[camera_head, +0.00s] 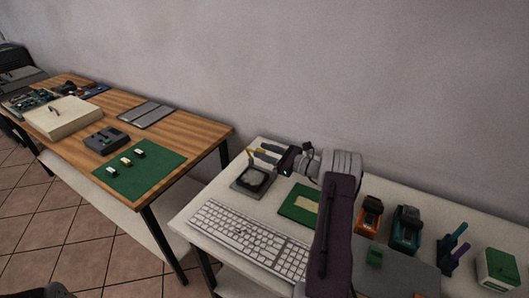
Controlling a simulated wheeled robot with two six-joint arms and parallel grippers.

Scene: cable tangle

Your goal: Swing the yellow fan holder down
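The black fan (253,179) sits on a dark square base on the white table, behind the keyboard. The yellow fan holder (251,156) looks like a small thin piece standing up at the fan's back edge; its exact tilt is too small to tell. My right arm reaches up from the bottom and bends left. My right gripper (259,148) points left, with two pale green fingers apart, their tips close to the yellow holder. I cannot tell whether they touch it. I see nothing clearly between the fingers. My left gripper is not in view.
A white keyboard (250,239) lies in front of the fan. A green board (298,204) lies to its right, partly beside my arm. Orange-and-black (368,216) and teal-and-black (406,230) devices stand right of my arm. A wooden table (190,128) stands at left, the wall behind.

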